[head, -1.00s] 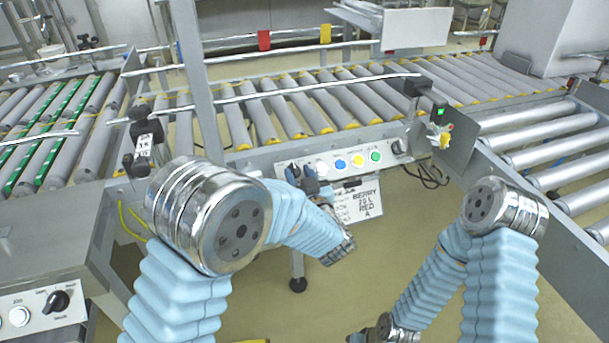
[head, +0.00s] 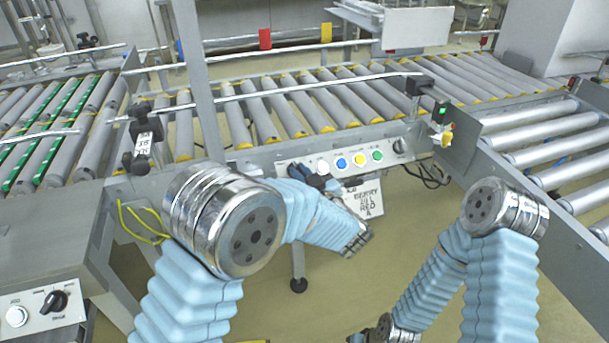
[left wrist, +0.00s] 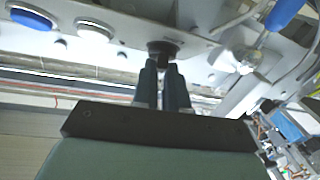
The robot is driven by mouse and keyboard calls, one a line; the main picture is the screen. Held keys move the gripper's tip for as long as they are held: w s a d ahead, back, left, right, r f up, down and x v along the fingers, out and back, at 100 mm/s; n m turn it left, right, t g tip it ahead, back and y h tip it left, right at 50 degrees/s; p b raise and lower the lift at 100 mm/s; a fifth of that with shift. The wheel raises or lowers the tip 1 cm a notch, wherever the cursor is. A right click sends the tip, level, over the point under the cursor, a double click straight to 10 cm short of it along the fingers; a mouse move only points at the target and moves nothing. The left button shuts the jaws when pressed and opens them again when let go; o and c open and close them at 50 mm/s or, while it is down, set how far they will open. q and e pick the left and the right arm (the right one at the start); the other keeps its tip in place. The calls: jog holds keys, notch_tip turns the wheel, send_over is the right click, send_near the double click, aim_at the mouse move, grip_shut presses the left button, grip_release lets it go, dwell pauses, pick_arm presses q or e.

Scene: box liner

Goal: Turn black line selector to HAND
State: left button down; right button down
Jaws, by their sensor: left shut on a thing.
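The black selector (left wrist: 162,49) is a small dark knob on the grey control panel, seen in the left wrist view. My left gripper (left wrist: 162,78) has its two dark fingers closed on it. In the head view, my left gripper (head: 303,175) is at the left end of the panel (head: 290,156), mostly behind my own blue-sleeved arm, and the knob is largely hidden there. The direction of the knob's pointer and the HAND label cannot be read. My right arm is at the right, and its gripper is outside the picture.
A sign (head: 364,199) hangs below. The roller conveyor (head: 300,112) lies behind. A second panel (head: 40,308) is lower left.

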pick_arm(q)
jog(key=shift+w+d+r+n+g+y+p, duration=0.15)
jog(key=shift+n+g+y, duration=0.7)
jog(key=shift+n, duration=0.65)
jog(key=shift+w+d+n+g+y+p, duration=0.15)
jog(key=shift+n+g+y, duration=0.45)
jog(key=shift+n+g, duration=0.65)
jog(key=shift+w+d+r+n+g+y+p, duration=0.15)
jog(key=shift+n+g+y, duration=0.55)
jog(key=shift+n, duration=1.05)
jog(key=shift+d, duration=0.1)
jog(key=c, duration=1.2)
grip_release()
jog(key=shift+o, duration=0.2)
